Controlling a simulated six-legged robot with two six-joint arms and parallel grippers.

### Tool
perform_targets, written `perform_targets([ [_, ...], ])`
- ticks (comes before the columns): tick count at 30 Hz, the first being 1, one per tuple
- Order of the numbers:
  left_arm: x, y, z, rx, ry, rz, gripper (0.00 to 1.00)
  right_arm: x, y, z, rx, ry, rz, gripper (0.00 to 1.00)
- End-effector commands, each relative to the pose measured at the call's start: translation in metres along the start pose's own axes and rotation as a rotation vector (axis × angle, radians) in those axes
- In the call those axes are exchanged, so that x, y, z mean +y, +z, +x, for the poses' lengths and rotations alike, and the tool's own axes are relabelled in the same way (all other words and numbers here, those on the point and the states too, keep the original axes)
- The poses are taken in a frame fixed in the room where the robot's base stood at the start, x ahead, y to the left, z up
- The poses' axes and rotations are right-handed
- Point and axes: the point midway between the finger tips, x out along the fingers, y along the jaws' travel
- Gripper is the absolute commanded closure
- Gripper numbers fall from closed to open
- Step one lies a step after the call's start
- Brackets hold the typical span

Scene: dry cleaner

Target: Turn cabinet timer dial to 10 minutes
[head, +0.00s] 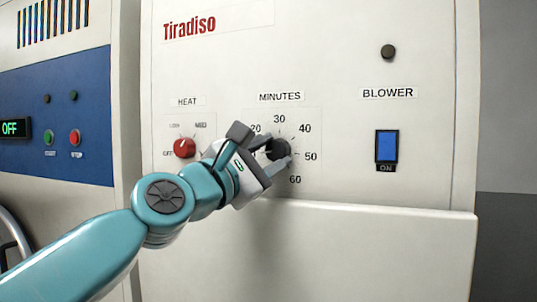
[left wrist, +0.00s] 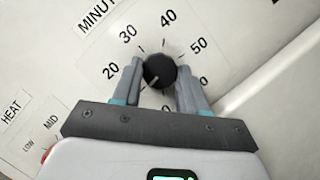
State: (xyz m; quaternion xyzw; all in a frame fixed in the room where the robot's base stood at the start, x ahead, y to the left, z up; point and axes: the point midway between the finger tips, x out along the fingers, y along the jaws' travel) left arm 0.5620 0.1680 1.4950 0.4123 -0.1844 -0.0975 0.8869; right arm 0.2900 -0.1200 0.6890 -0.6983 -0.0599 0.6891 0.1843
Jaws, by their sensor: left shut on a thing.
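The black minutes dial (head: 279,149) sits on the cream cabinet front under the MINUTES label (head: 280,97). In the head view 20, 30, 40, 50 and 60 are readable around it. My left gripper (head: 274,153) is shut on the dial, with one finger on each side of it. In the left wrist view the dial (left wrist: 160,71) sits between the grey fingertips (left wrist: 160,78). A light pointer line on it points to the lower left, below the 20. The scale there is partly hidden by my fingers, and the 10 does not show. My right gripper is not in view.
A red heat knob (head: 184,148) is left of the dial, close to my left wrist. A blue blower switch (head: 386,147) is to the right. A ledge (head: 380,212) juts out below the dial. A blue panel (head: 70,100) with buttons stands at far left.

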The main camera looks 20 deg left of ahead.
Motion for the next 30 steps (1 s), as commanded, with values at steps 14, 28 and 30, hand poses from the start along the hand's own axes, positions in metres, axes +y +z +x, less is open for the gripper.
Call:
perform_targets([
  [14, 0.000, -0.001, -0.004, 0.000, 0.001, -0.001, 0.32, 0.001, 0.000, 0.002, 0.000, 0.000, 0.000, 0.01],
  [28, -0.001, -0.002, -0.111, 0.001, 0.002, -0.001, 0.32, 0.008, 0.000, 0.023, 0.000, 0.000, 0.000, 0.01],
  [30, -0.001, -0.002, -0.127, 0.001, 0.001, -0.001, 0.32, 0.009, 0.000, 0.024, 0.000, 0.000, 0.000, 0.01],
])
